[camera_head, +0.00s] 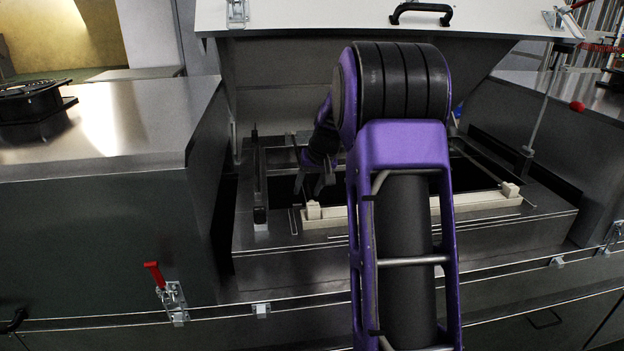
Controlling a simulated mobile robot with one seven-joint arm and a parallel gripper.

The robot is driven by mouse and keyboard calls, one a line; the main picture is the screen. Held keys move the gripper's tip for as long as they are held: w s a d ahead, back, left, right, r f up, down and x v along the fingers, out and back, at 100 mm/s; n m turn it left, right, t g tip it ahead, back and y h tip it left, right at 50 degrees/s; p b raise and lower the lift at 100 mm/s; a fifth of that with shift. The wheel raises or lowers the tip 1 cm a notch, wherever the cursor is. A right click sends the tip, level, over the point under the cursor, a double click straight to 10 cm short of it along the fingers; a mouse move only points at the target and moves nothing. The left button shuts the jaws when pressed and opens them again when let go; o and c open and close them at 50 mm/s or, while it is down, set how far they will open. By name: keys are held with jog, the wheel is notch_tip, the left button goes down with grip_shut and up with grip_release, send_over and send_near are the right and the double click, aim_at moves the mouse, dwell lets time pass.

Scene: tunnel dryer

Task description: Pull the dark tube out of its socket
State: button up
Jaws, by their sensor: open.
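My gripper (314,184) is open and points down over the rectangular opening in the dryer's middle section, with nothing visible between its fingers. My purple arm covers much of the opening. A cream end block (313,210) stands just below the fingertips at the near left corner of the opening, and another cream block (510,189) stands at the near right. A pale bar runs between them, partly behind my arm. I cannot clearly make out the dark tube or its socket against the dark interior.
The raised lid (280,85) stands behind the opening, its pale top panel (320,14) carrying a black handle. Metal housings flank the opening at left (90,150) and right (530,125). A red-handled clamp (168,290) is on the front left. A thin rod (540,115) rises at right.

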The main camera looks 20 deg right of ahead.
jog(key=shift+w+f, duration=0.15)
jog(key=shift+f, duration=0.15)
jog(key=shift+c, duration=0.3)
grip_shut()
dwell(1.6)
